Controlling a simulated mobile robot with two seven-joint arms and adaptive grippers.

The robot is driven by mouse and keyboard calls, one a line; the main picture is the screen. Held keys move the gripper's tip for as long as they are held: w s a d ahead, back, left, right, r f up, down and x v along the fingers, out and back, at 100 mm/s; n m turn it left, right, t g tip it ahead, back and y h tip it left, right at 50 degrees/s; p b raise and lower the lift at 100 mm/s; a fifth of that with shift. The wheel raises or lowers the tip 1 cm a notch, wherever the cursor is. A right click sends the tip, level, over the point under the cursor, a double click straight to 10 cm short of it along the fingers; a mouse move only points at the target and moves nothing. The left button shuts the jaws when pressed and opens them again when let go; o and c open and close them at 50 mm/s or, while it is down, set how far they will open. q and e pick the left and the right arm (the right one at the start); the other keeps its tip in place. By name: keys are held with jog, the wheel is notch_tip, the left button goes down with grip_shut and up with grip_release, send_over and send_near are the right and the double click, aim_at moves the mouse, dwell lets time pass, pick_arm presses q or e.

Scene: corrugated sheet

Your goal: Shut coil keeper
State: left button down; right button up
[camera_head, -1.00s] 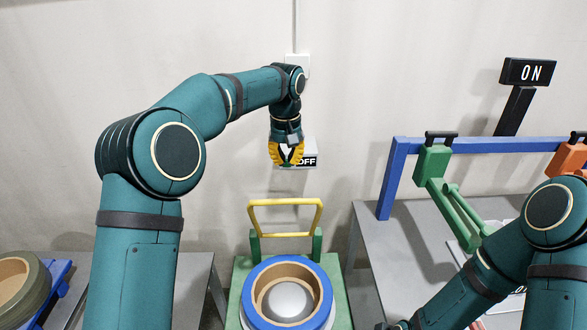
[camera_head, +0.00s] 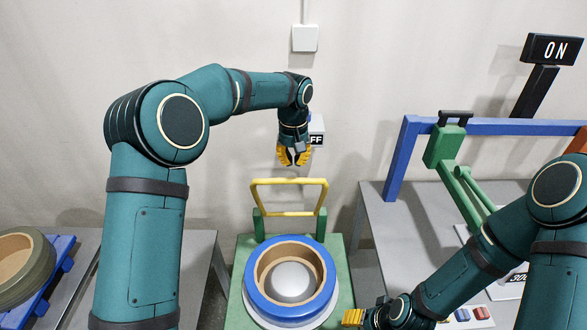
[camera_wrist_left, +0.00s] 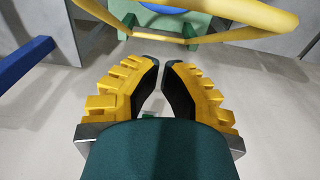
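The coil keeper seems to be the yellow hinged bar frame (camera_head: 289,181), standing raised at the back of the green stand (camera_head: 340,290). In front of it is a blue-rimmed coil (camera_head: 318,252) with a tan inside and a silver dome in its centre. My left gripper (camera_head: 293,160) hangs above and behind the yellow bar, apart from it. The left wrist view shows its yellow fingers (camera_wrist_left: 161,66) tips nearly together, with nothing between them, and the yellow bar (camera_wrist_left: 240,30) beyond. My right gripper (camera_head: 352,317) shows only in part at the bottom.
A grey table (camera_head: 375,215) on the right carries a blue rail (camera_head: 395,160), a green clamp (camera_head: 443,148) and buttons (camera_head: 470,313). An ON sign (camera_head: 552,49) stands behind; an OFF sign (camera_head: 317,137) is partly hidden. Another coil (camera_head: 42,270) lies at left.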

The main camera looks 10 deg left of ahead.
pick_arm(q)
jog(key=shift+s+d+f, duration=0.15)
jog(key=shift+s, duration=0.6)
jog(key=shift+s+d+f, duration=0.15)
jog(key=shift+s, duration=0.55)
